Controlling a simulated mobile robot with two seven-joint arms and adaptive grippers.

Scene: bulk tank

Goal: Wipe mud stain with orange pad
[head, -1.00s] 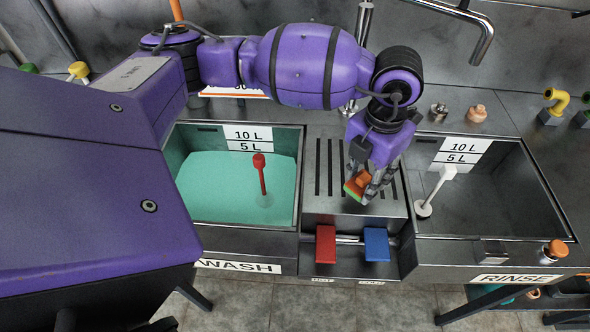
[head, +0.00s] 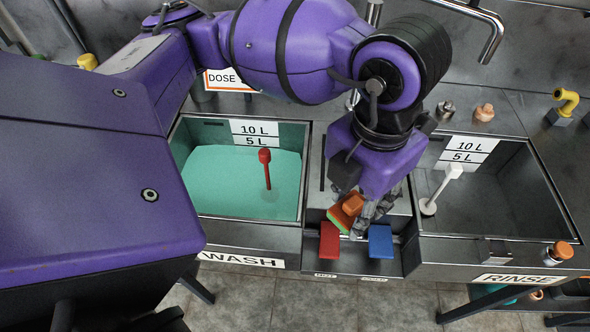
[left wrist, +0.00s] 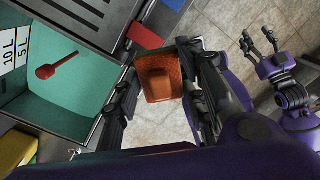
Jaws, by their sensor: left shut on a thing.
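The orange pad (head: 343,214), with a green layer along its lower side, is in my left gripper (head: 358,214). The gripper is shut on it and points down over the front of the middle drain section, just above the red and blue tabs. In the left wrist view the orange pad (left wrist: 160,77) lies between the two fingers, with its block-shaped grip facing the camera. My right gripper (left wrist: 258,42) shows only in the left wrist view, with its fingers apart and empty, above the floor. I cannot make out a mud stain in any view.
The wash basin (head: 240,222) holds teal liquid and a red stick (head: 266,170). The rinse basin (head: 490,220) has a white stick (head: 440,186). A red tab (head: 329,241) and blue tab (head: 380,241) stick out between the basins. Tiled floor lies in front.

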